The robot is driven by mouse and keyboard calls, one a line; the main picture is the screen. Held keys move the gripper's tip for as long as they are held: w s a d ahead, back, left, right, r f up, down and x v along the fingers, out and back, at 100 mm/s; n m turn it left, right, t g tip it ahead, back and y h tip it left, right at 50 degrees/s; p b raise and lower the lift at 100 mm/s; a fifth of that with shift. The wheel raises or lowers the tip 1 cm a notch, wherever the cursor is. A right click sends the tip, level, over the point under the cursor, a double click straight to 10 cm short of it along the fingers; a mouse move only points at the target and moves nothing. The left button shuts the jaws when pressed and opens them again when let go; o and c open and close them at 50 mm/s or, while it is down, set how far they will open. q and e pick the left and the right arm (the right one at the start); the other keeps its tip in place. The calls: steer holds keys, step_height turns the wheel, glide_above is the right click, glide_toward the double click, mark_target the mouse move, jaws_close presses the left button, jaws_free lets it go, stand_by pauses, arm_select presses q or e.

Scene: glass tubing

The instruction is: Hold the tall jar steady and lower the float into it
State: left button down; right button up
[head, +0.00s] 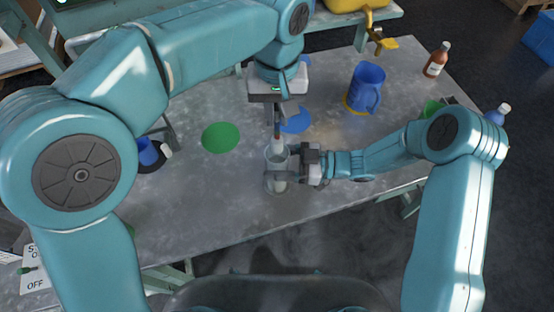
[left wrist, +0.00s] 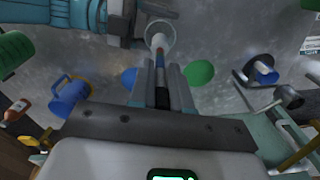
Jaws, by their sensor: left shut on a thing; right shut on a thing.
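The tall clear jar (head: 277,184) stands upright near the table's front edge. My right gripper (head: 288,168) is shut around it from the right. My left gripper (head: 275,102) is above the jar, pointing down and shut on the float (head: 277,146). The float is slim and hangs about upright, with a pale bulb at its lower end. In the left wrist view, the float (left wrist: 159,58) runs from between my fingers to the round mouth of the jar (left wrist: 172,37). Its bulb overlaps the mouth; how deep it sits inside is hard to tell.
A green disc (head: 220,137) and a blue disc (head: 296,121) lie on the table (head: 210,185). A blue jug (head: 368,84) stands behind right, with a brown bottle (head: 436,62) beyond it. A blue cup (head: 147,152) is at left.

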mark_target(277, 138)
arm_select(q)
steer(key=shift+f, duration=2.15)
steer(key=c, duration=1)
jaws_free()
step_height(277, 138, up, 12)
steer(key=shift+r, duration=0.1)
